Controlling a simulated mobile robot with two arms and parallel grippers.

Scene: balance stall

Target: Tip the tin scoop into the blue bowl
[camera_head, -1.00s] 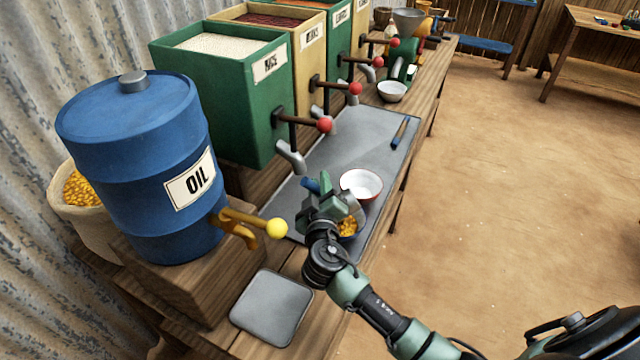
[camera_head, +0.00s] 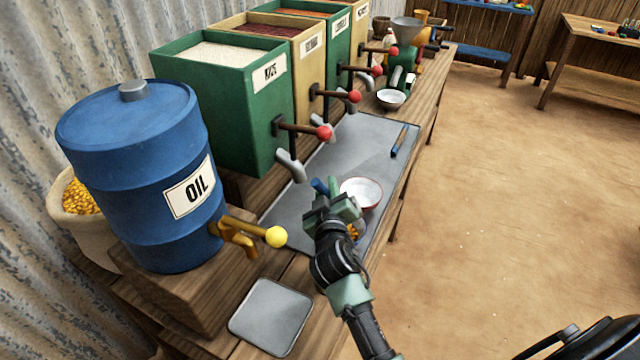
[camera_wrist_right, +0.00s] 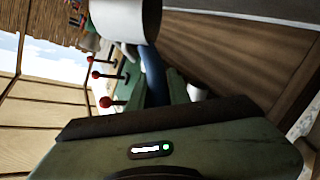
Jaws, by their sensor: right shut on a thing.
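My right gripper (camera_head: 326,198) is shut on the blue handle (camera_head: 319,186) of the tin scoop, above the grey mat. In the right wrist view the blue handle runs away from the jaws to the pale scoop cup (camera_wrist_right: 125,18); what is in the cup is hidden. In the head view the cup is hidden by my gripper. Yellow grains (camera_head: 354,231) show just behind my wrist, low at the mat; the blue bowl holding them is nearly all covered. A white bowl with a red rim (camera_head: 362,192) stands on the mat just beyond. My left gripper is out of view.
A blue oil drum (camera_head: 137,190) with a yellow tap (camera_head: 240,238) stands at left. Bins with red-knobbed levers (camera_head: 320,132) line the back. A square grey pad (camera_head: 270,316) lies in front.

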